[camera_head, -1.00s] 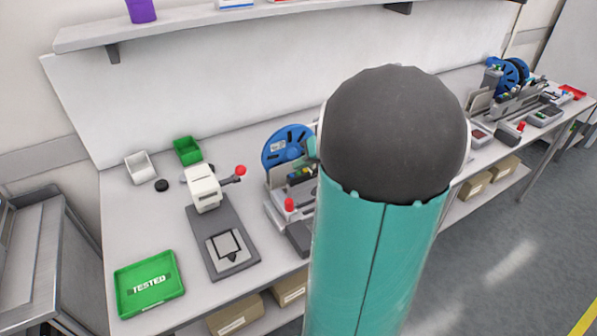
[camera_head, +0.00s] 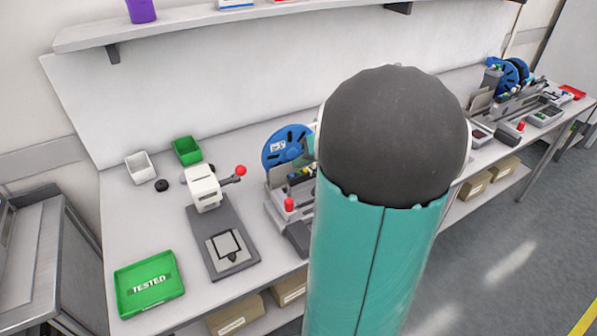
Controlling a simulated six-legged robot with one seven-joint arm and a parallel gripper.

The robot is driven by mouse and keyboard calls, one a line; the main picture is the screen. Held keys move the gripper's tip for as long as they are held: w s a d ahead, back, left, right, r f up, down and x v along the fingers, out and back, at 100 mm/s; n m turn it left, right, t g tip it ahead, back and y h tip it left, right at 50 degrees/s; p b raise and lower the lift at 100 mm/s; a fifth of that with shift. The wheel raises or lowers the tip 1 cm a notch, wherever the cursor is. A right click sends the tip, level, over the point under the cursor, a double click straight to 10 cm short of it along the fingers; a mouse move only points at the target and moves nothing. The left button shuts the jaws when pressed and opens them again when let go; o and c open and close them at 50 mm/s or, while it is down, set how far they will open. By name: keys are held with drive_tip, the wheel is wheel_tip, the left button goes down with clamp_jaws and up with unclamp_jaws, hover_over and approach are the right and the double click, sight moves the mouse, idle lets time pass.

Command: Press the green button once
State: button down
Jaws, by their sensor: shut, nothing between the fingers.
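I cannot make out a green button in this view; my own arm, a teal link with a dark round joint, hides much of the middle. A feeder station with a blue reel (camera_head: 285,147) stands on the bench to the left of my arm, partly covered by it. A red knob (camera_head: 289,204) shows on its front. A second feeder station with blue reels (camera_head: 506,72) stands at the far right of the bench. My gripper is not visible.
The white bench (camera_head: 127,213) carries a press with a red-tipped lever (camera_head: 205,190), a green TESTED tray (camera_head: 149,285), a green bin (camera_head: 187,150) and a white bin (camera_head: 140,166). A shelf (camera_head: 190,27) runs above. Open floor (camera_head: 500,245) lies at the right.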

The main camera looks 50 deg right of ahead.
sight(303, 175)
drive_tip(key=shift+r, duration=0.15)
drive_tip(key=shift+r, duration=2.5)
drive_tip(key=w+a+r+n+g, duration=0.1)
drive_tip(key=a+n+g, duration=0.1)
drive_tip(key=a, duration=0.9)
drive_tip(key=s+a+n+h, duration=0.1)
drive_tip(key=s+a, duration=0.2)
drive_tip(key=a, duration=0.4)
drive_tip(key=s+a+n+h, duration=0.1)
drive_tip(key=s+a, duration=0.2)
drive_tip(key=a, duration=0.4)
drive_tip(key=s+a+n+g, duration=0.1)
drive_tip(key=s+a, duration=0.3)
drive_tip(key=a, duration=0.4)
drive_tip(key=shift+r+h, duration=0.2)
drive_tip(key=shift+h, duration=0.2)
drive_tip(key=shift+d, duration=0.1)
